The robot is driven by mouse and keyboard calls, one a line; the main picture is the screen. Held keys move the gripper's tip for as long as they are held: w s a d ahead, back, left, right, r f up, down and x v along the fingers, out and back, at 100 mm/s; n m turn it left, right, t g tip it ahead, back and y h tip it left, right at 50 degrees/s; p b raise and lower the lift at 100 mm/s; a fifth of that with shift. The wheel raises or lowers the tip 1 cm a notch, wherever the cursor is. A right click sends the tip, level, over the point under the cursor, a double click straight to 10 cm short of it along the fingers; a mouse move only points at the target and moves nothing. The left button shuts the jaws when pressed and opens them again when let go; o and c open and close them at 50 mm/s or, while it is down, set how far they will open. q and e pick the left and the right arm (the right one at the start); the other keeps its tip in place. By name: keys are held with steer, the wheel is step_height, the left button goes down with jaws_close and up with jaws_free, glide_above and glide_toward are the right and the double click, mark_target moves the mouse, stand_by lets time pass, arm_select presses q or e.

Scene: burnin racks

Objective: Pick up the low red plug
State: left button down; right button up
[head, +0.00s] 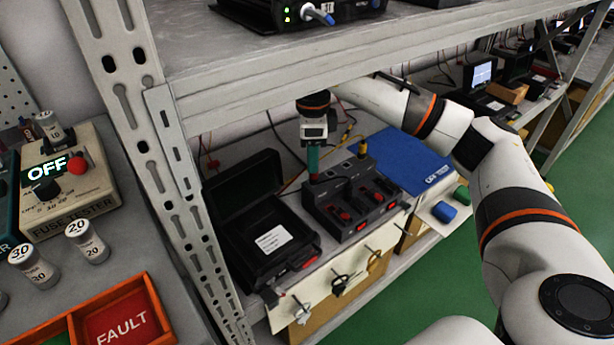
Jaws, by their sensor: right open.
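The low red plug (314,177) appears as a small red piece at the back left of a dark switch box (335,228) on the lower shelf, and is mostly covered by my gripper. My right gripper (314,164) points straight down over it, with teal fingers around or just above the plug. It is open; I cannot tell whether the fingers touch the plug. A yellow plug (363,149) stands upright at the back of the same box, to the right. My left gripper is not in view.
An open black case (262,232) stands left of the switch box, and a blue mat (415,162) lies to its right. The upper shelf edge (330,72) runs close above my right gripper. A rack post (165,150) stands to the left. Keys hang at the front.

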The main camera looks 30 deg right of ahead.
mark_target(314, 179)
steer(key=f+b, duration=0.1)
steer(key=f, duration=0.4)
steer(key=shift+d+f, duration=0.2)
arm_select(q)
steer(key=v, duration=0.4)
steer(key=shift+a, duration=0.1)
arm_select(e)
steer(key=shift+c, duration=0.2)
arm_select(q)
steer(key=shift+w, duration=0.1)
arm_select(e)
steer(key=c, duration=0.9)
